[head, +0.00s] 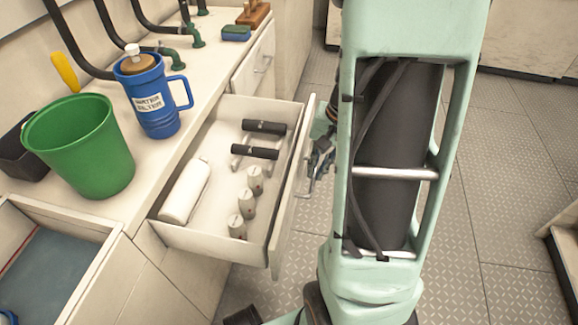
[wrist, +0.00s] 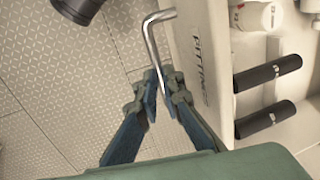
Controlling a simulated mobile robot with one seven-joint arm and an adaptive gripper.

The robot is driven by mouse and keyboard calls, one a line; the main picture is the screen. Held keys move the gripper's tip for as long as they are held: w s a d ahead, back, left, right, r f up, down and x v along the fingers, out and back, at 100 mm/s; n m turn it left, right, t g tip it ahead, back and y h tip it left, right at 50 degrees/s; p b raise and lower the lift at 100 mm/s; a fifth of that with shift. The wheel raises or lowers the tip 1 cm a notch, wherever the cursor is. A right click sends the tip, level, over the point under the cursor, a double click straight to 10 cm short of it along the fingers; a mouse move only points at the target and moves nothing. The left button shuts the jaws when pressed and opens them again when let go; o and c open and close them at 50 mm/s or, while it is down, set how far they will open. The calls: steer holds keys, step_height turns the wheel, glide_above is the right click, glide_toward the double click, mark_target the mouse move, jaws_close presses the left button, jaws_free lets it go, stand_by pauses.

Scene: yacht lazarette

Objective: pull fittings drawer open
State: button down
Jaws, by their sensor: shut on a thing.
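The fittings drawer (head: 210,238) stands well out from the counter in the head view, with its contents showing. Its front panel (wrist: 190,45) carries lettering that reads like "FITTINGS" in the wrist view. A bent metal bar handle (wrist: 153,45) is on that panel. My gripper (wrist: 160,88) is shut on the handle near one end, with the bar between the fingertips. In the head view my gripper (head: 318,158) is at the outer face of the drawer front, partly hidden by my arm.
The drawer holds a white bottle (head: 185,192), two black-gripped handles (head: 262,127) and several small cylinders (head: 247,204). A green bucket (head: 82,150) and blue jug (head: 155,100) stand on the counter. Patterned floor (head: 510,180) is clear at right.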

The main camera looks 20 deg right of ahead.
steer(key=s+d+b, duration=0.1)
steer(key=s+d, duration=0.3)
steer(key=d, duration=0.1)
steer(key=shift+d, duration=0.2)
steer(key=c, duration=2.1)
jaws_free()
steer(key=shift+w, duration=0.1)
steer(key=shift+o, duration=0.3)
steer(key=shift+r, duration=0.1)
step_height(320, 180, up, 12)
steer(key=s+d, duration=0.1)
steer(key=d, duration=0.1)
steer(key=shift+s+f, duration=0.2)
steer(key=shift+s, duration=0.05)
steer(key=shift+a, duration=0.1)
